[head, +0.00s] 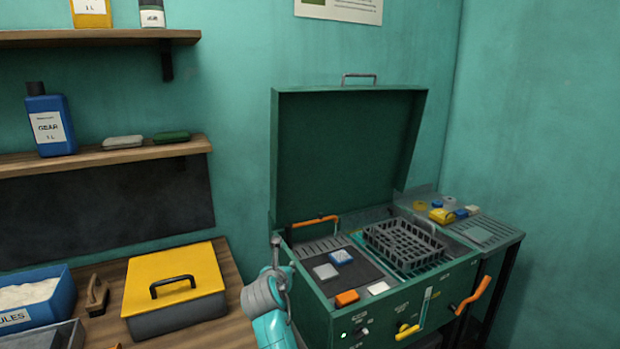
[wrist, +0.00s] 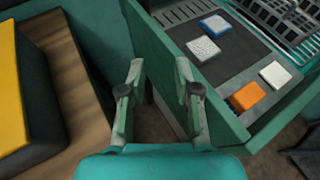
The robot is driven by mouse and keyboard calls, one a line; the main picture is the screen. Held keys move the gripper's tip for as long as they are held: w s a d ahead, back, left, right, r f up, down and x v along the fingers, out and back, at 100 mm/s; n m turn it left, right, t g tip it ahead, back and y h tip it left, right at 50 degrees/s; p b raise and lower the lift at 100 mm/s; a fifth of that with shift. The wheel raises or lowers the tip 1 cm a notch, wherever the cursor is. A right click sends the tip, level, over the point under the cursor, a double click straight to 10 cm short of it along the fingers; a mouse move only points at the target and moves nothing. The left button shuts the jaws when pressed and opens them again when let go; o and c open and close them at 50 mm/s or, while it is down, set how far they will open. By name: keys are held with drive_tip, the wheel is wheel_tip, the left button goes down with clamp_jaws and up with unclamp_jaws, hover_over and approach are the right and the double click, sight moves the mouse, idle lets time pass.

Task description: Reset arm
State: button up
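My gripper (wrist: 156,85) is open and empty in the wrist view, its two fingers apart over the gap between the wooden bench and the green machine. In the head view my arm rises at the lower middle, in front of the left side of the green machine (head: 310,295), and the fingertips are hard to make out there. The machine's lid (head: 345,150) stands open. Nothing is between the fingers.
A yellow-lidded box (head: 175,275) stands on the bench (head: 235,290) to the left. An orange lever (head: 475,296) sticks out at the front.

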drive_tip(key=s+d+f+m+y, duration=0.1)
drive_tip(key=s+d+f+m, duration=0.2)
drive_tip(key=s+d+f, duration=0.5)
drive_tip(key=s+d+f+m, duration=0.2)
drive_tip(key=s+f+m, duration=0.2)
drive_tip(key=f, duration=0.7)
drive_tip(key=s+d+f+m, duration=0.3)
drive_tip(key=s, duration=0.4)
drive_tip(key=s+d+f+m+y, duration=0.1)
drive_tip(key=s+d+f+m, duration=0.2)
drive_tip(key=s, duration=0.4)
drive_tip(key=s+d+f+m, duration=0.2)
drive_tip(key=s+f, duration=0.1)
drive_tip(key=s, duration=0.5)
drive_tip(key=s+d+r+m, duration=0.25)
drive_tip(key=s+m, duration=0.25)
drive_tip(key=s, duration=0.5)
drive_tip(key=s+d+r+m, duration=0.1)
drive_tip(key=s+d+m, duration=0.3)
drive_tip(key=s, duration=0.7)
drive_tip(key=s+d+r+m+t, duration=0.1)
drive_tip(key=s+r+m, duration=1)
drive_tip(key=s+r, duration=0.2)
drive_tip(key=shift+s+d+m+h, duration=0.25)
drive_tip(key=shift+s+m+h, duration=0.05)
drive_tip(key=shift+s+h, duration=0.15)
